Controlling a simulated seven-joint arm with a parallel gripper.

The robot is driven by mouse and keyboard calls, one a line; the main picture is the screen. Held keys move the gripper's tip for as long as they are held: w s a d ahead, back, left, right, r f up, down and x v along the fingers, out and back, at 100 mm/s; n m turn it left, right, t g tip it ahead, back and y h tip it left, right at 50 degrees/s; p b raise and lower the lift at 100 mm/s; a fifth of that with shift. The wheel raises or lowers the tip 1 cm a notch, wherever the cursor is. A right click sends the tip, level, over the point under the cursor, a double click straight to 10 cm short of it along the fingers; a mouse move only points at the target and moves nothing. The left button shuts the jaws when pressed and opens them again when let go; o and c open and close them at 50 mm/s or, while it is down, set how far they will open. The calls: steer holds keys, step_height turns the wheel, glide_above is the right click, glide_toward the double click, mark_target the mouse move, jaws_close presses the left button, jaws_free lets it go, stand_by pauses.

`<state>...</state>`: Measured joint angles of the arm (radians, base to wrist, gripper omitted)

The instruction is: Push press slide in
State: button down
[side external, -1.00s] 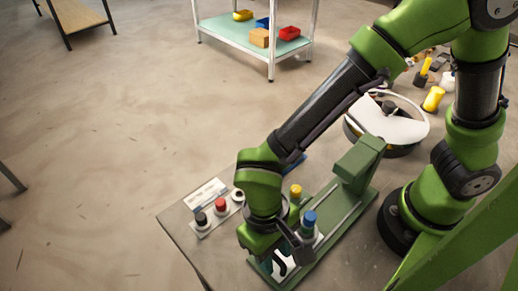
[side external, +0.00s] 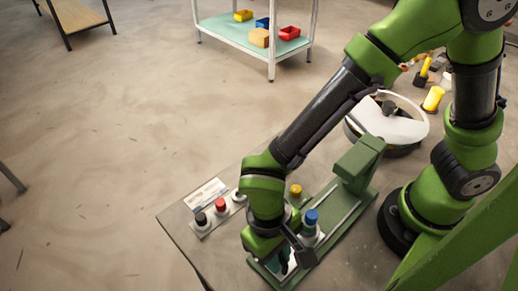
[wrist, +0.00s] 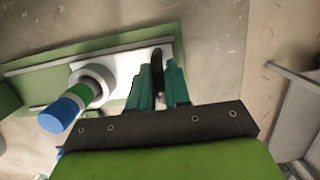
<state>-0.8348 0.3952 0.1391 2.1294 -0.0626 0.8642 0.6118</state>
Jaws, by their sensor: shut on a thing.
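The green press (side external: 357,180) stands on the table, its upright head at the far end of a long base. A pale slide plate (wrist: 118,62) lies on the base and carries a white ring holder with a blue-and-green peg (wrist: 68,108). The blue top (side external: 311,216) also shows in the side view, short of the press head. My gripper (wrist: 160,78) is shut on the dark slide handle (wrist: 158,62) at the near end of the plate. In the side view my wrist hides much of the handle and slide.
A white strip with black and red round tops (side external: 220,204) lies left of my wrist. A yellow-topped piece (side external: 296,190) stands just behind my wrist. A round white-topped container (side external: 392,125) is beyond the press head. A shelf with coloured bins (side external: 262,35) stands far back.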

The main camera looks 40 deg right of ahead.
mark_target(309, 225)
steer(key=shift+d, duration=4.6)
steer(key=shift+w+d, duration=0.1)
steer(key=shift+d, duration=0.45)
steer(key=c, duration=1.2)
jaws_free()
steer(key=shift+o, duration=0.2)
step_height(309, 225, up, 7)
